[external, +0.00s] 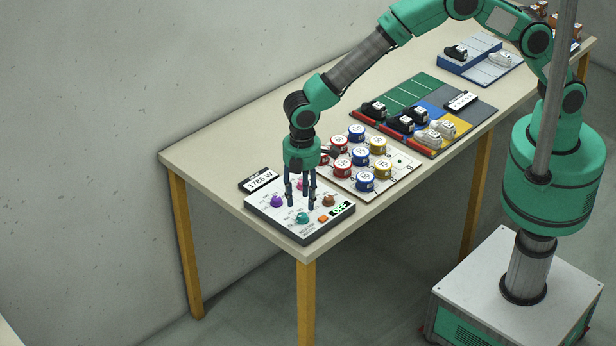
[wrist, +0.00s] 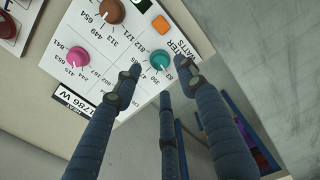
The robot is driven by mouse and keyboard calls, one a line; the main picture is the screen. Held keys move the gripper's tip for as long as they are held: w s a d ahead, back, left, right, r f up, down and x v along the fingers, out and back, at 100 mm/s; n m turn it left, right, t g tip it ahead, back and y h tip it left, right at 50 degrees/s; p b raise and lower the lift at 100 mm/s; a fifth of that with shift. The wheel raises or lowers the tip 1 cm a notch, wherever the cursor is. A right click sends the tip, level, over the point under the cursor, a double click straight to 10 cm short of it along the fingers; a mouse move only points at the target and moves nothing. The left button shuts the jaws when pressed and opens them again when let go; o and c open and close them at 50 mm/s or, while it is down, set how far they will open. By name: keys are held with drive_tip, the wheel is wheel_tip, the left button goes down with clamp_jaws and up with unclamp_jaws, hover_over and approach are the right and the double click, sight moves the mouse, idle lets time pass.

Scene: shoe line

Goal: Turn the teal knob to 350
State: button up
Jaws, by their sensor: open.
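The teal knob (external: 302,218) sits at the front of the white control panel (external: 259,209). In the wrist view the teal knob (wrist: 160,61) shows in full, with a printed 350 beside it; I cannot tell where its pointer stands. My gripper (external: 301,201) points down over the panel, fingers apart. In the wrist view my gripper (wrist: 159,73) is open and empty, its blue fingertips spread around the lower side of the teal knob in the picture. Contact with the knob or panel cannot be told.
A purple knob (external: 277,201), pink knob (external: 302,184), brown knob (external: 328,201) and orange button (external: 323,219) share the panel. A 1786 W display (external: 262,180) lies behind it. A board of round tins (external: 400,178) is close on the right. The table edge (external: 306,255) is near.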

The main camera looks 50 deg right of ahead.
sight(302, 215)
drive_tip(key=shift+f, duration=2.55)
drive_tip(key=shift+c, duration=0.5)
clamp_jaws()
